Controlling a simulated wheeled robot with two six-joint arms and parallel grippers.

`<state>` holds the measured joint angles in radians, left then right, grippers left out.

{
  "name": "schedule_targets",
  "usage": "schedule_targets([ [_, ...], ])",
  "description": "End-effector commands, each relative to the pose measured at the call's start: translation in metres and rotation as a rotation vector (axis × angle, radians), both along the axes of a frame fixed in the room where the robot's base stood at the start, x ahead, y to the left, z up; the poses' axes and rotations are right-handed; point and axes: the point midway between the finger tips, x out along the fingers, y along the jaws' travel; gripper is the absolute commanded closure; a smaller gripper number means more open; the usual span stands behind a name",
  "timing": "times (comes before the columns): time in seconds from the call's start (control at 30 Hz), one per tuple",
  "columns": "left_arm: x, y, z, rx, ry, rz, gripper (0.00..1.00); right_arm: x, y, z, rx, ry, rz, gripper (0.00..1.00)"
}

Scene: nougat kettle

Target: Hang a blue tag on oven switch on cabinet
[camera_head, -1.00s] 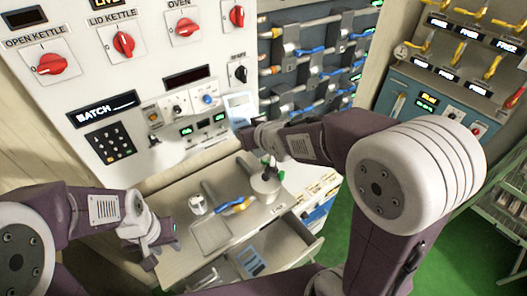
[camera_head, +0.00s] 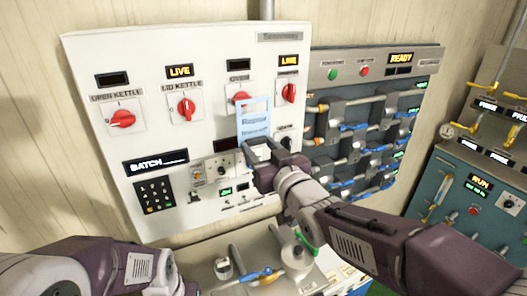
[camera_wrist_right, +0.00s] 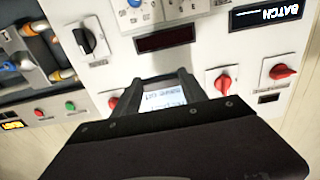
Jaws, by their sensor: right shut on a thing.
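The white cabinet panel (camera_head: 85,60) carries red rotary switches. The oven switch (camera_head: 239,97) is the third from the left, partly covered by the tag in the head view. My right gripper (camera_head: 268,160) is shut on a light blue tag (camera_head: 255,128), held upright in front of the panel with its open loop at the top, overlapping the oven switch. I cannot tell if they touch. The wrist view shows the tag (camera_wrist_right: 162,99) between the fingers of the right gripper (camera_wrist_right: 160,88); the oven switch is hidden there. My left gripper is out of view.
The lid kettle switch (camera_head: 186,107) and the rightmost red switch (camera_head: 288,93) flank the oven switch. Below are a keypad (camera_head: 155,194) and a counter with a cup (camera_head: 222,268) and a pot (camera_head: 296,258). A valve panel (camera_head: 375,70) stands to the right.

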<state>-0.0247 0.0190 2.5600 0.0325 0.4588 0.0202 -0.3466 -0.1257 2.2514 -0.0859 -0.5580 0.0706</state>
Motion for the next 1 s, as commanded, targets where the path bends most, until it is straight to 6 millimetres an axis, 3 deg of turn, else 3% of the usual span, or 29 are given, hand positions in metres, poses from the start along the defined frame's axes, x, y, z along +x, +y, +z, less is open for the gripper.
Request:
schedule_targets([
  [0.77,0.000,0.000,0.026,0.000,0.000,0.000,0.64,0.053,0.022,-0.002,-0.002,0.001,0.000,0.89],
  [1.0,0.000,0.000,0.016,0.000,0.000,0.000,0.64,0.064,0.027,-0.010,-0.001,-0.001,0.000,0.89],
])
